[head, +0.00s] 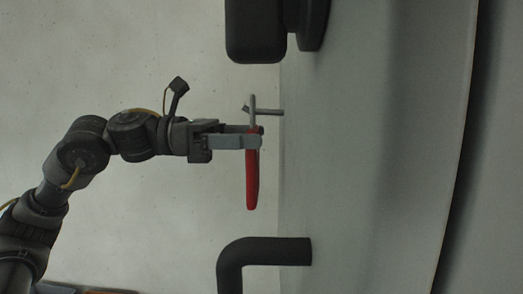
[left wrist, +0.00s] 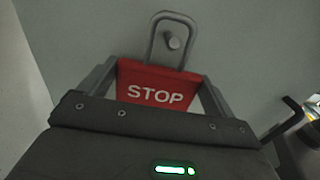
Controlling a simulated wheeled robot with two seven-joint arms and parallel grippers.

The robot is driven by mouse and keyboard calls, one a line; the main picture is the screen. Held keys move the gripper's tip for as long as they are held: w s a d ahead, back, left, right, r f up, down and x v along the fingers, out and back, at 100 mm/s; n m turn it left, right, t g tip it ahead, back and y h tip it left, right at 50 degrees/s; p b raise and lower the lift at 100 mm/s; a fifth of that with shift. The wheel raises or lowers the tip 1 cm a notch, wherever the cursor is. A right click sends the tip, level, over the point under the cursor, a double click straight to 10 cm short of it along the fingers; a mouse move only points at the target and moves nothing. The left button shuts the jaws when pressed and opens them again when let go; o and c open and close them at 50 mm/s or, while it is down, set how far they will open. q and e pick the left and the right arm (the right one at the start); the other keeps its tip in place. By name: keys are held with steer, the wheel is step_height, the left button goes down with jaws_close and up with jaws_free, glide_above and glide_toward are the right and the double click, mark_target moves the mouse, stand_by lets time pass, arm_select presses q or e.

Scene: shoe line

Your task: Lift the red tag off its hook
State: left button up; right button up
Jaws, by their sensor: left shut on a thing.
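The red tag (head: 252,185) hangs upright in the head view, with a grey wire loop (head: 252,103) at its top. In the left wrist view the tag (left wrist: 155,88) reads "STOP". The hook (head: 273,111) is a short grey peg standing out from the pale panel, with a small bent tip. The loop is around the hook; in the left wrist view the hook's end (left wrist: 173,42) shows inside the loop (left wrist: 157,32), below its top bar. My left gripper (head: 254,142) is shut on the upper part of the tag, a finger on each side. My right gripper is not in view.
A large pale panel (head: 375,150) fills the right of the head view. A black block-like fixture (head: 262,30) juts out above the hook, and a black bent handle (head: 265,250) below the tag. The space left of the tag, around my arm, is clear.

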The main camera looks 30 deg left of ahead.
arm_select(q)
steer(key=b+v, duration=0.4)
steer(key=v, duration=1.2)
steer(key=shift+d, duration=0.1)
